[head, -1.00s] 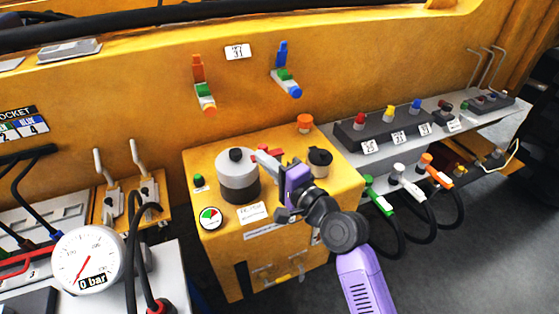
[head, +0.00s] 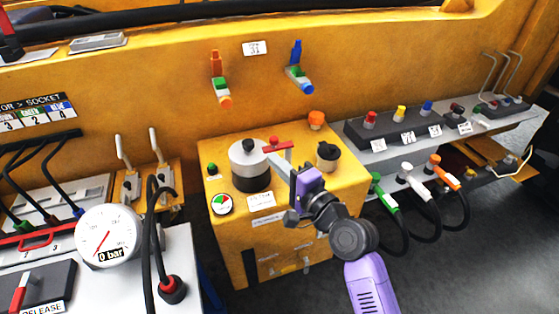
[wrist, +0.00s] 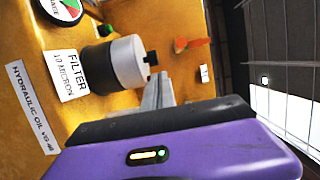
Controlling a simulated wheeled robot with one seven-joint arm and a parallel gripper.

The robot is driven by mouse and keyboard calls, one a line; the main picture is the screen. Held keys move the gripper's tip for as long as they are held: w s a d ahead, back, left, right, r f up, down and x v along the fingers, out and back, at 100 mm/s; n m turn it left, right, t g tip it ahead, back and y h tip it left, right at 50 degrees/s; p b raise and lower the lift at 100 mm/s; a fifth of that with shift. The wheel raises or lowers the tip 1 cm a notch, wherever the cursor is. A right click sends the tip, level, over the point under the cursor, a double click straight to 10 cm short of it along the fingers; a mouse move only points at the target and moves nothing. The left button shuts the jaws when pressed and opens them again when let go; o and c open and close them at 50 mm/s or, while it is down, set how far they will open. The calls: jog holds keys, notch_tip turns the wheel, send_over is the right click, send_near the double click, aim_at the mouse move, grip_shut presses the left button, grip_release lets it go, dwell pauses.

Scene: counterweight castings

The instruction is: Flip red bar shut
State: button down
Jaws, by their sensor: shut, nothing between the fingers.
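A red bar (head: 36,238) runs across the front of a grey coupling plate (head: 62,205) at the left of the head view, below black hoses with coloured ends. Its exact tilt is hard to tell at this size. My gripper (head: 271,157) is far to the right of it, above the yellow box, with its grey fingers together and empty. The fingers also show shut in the wrist view (wrist: 158,88). The red bar does not show in the wrist view.
The yellow box carries a grey and black filter (head: 250,165), a red T-shaped handle (head: 283,147) close to my fingertips, and a black cap (head: 327,155). A pressure gauge (head: 105,236), upright hoses and a red release lever (head: 19,292) stand near the red bar.

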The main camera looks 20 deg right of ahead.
jog(key=s+a+b, duration=0.1)
jog(key=s+a, duration=0.1)
jog(key=s, duration=0.7)
jog(key=shift+s, duration=0.25)
jog(key=shift+a, duration=0.1)
jog(key=s+d+n+t+h, duration=0.2)
jog(key=s+d+n+h, duration=0.35)
jog(key=s, duration=0.25)
jog(key=s+f+n+g, duration=0.1)
jog(key=s+f+n, duration=0.1)
jog(key=s, duration=0.7)
jog(key=s+f+n+g, duration=0.2)
jog(key=s+n, duration=0.2)
jog(key=s, duration=0.5)
jog(key=s+f+n+g, duration=0.1)
jog(key=s+f+n, duration=0.1)
jog(key=s, duration=0.7)
jog(key=shift+s+f+n+g, duration=0.25)
jog(key=shift+n+g, duration=0.05)
jog(key=shift+n, duration=0.35)
